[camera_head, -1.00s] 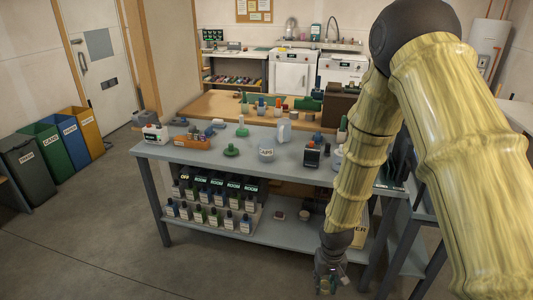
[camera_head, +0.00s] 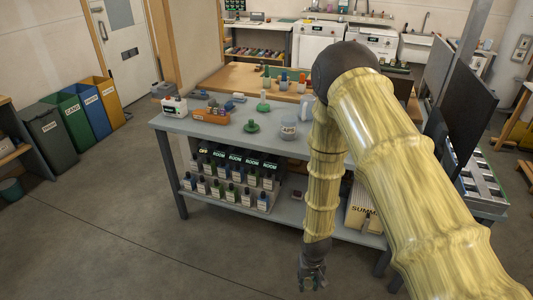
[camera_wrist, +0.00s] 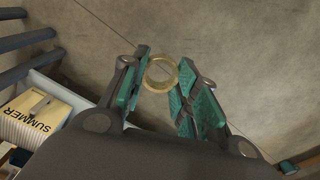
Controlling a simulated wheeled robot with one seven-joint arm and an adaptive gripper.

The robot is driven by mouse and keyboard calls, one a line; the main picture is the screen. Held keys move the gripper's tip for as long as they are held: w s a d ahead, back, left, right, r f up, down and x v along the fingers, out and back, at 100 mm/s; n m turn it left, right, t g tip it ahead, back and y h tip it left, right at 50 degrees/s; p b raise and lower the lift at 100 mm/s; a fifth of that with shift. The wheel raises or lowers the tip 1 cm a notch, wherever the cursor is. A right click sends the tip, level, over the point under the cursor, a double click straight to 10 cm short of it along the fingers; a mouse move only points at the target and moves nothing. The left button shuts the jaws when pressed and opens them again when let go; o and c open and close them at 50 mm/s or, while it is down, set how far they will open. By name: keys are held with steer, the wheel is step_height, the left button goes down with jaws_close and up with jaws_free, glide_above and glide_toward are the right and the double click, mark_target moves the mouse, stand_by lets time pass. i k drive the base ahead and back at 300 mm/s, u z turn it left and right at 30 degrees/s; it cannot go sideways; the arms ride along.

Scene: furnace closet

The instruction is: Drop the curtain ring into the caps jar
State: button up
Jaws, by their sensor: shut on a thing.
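The curtain ring (camera_wrist: 148,76) is a pale brass-coloured hoop, seen in the wrist view. My gripper (camera_wrist: 163,66), with teal finger pads, is shut on it, one finger on each side. In the head view my gripper (camera_head: 314,282) hangs low over the floor in front of the bench; the ring is too small to make out there. The caps jar (camera_head: 289,134) is a small pale round jar with a partly readable label, on the grey bench top. It stands well above and behind my gripper, close to my arm.
The grey bench (camera_head: 228,134) also holds a green knobbed object (camera_head: 251,126), an orange bin (camera_head: 210,115) and a white box (camera_head: 174,107). Labelled bottles (camera_head: 232,190) fill the lower shelf. A "SUMMER" box (camera_head: 365,212) sits at its right. The floor in front is clear.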

mark_target(285, 131)
steer(key=u, duration=0.45)
steer(key=i, duration=1.35)
steer(key=z, duration=0.4)
